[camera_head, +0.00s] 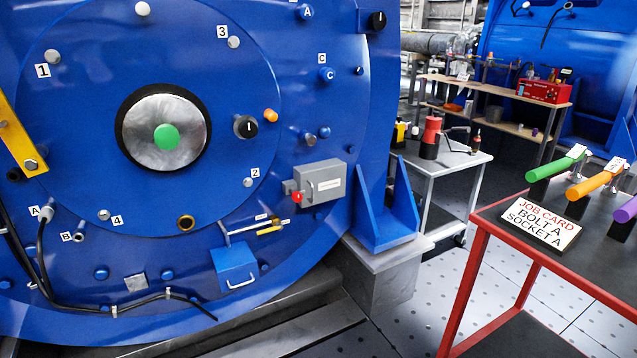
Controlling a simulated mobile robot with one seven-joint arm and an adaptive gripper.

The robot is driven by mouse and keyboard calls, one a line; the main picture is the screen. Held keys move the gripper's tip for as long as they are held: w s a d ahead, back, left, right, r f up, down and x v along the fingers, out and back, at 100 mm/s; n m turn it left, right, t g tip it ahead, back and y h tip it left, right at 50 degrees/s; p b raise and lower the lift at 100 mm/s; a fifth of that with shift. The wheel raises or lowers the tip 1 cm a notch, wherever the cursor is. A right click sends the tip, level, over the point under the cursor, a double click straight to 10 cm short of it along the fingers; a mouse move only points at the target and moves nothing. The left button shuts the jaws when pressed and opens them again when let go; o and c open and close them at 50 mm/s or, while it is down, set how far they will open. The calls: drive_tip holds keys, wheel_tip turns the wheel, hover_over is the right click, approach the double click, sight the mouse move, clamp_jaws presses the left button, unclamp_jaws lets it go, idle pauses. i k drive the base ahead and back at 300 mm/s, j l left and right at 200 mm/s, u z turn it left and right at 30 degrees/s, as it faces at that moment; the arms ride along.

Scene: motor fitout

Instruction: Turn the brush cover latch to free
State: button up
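The blue motor face (90,120) fills the left half of the head view. I cannot tell for sure which part is the brush cover latch. A grey box (322,184) with a handle and an unreadable label has a red round knob (297,197) at its left side. Below it, a yellow bar (270,231) sits by small unreadable labels, above a blue box (235,268) with a white handle. Black round knobs with white marks sit on the face (245,127) and at the upper right (376,20). My gripper is not in view.
A red-framed table (478,262) at right holds a job card (541,219) reading "BOLT A SOCKET A" and green (550,168), orange (594,183) and purple (626,209) handled tools. A grey cart (455,160) stands behind. Floor (430,295) shows between motor and table.

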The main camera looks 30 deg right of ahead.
sight(297, 196)
drive_tip(key=z, duration=0.85)
drive_tip(key=j+z, duration=0.1)
drive_tip(key=j, duration=0.2)
drive_tip(key=k+j, duration=0.15)
drive_tip(key=j, duration=0.15)
drive_tip(key=z, duration=0.05)
